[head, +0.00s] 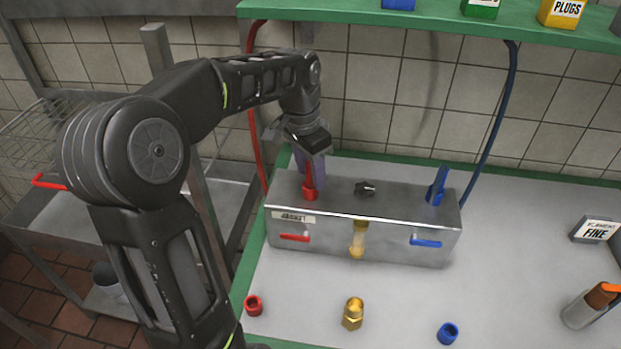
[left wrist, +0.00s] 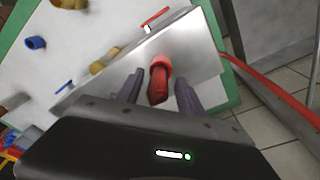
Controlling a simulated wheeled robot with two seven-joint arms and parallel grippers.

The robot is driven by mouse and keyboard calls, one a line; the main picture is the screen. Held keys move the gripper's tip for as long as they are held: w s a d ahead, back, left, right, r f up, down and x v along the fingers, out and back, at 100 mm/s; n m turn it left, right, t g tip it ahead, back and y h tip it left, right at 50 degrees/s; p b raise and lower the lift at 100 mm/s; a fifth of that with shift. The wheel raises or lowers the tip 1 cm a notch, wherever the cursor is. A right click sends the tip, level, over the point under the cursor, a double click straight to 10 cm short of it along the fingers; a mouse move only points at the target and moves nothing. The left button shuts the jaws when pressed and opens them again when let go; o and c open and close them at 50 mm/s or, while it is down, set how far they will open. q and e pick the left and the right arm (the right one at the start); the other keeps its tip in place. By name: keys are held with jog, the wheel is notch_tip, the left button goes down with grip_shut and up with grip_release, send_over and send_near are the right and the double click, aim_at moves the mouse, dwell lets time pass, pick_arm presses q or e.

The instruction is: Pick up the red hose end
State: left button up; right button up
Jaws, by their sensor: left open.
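The red hose end (head: 309,191) looks to be the upright red piece on the top left of the steel box (head: 390,212). In the left wrist view the red hose end (left wrist: 159,85) has a round collar at its foot on the box. My left gripper (head: 308,168) is above the box, pointing down, with its fingers over the red piece. In the left wrist view my left gripper (left wrist: 160,92) is open, one finger on each side of the red piece, with gaps showing. My right gripper is not in view.
A red hose (head: 252,130) hangs left of the box. A blue hose (head: 495,115) hangs behind its right side. A blue upright piece (head: 437,187) and black knob (head: 365,188) are on the box. Loose fittings, such as a brass one (head: 352,313), lie in front. A green shelf (head: 420,25) runs above.

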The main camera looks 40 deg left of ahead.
pick_arm(q)
grip_shut()
dwell(0.4)
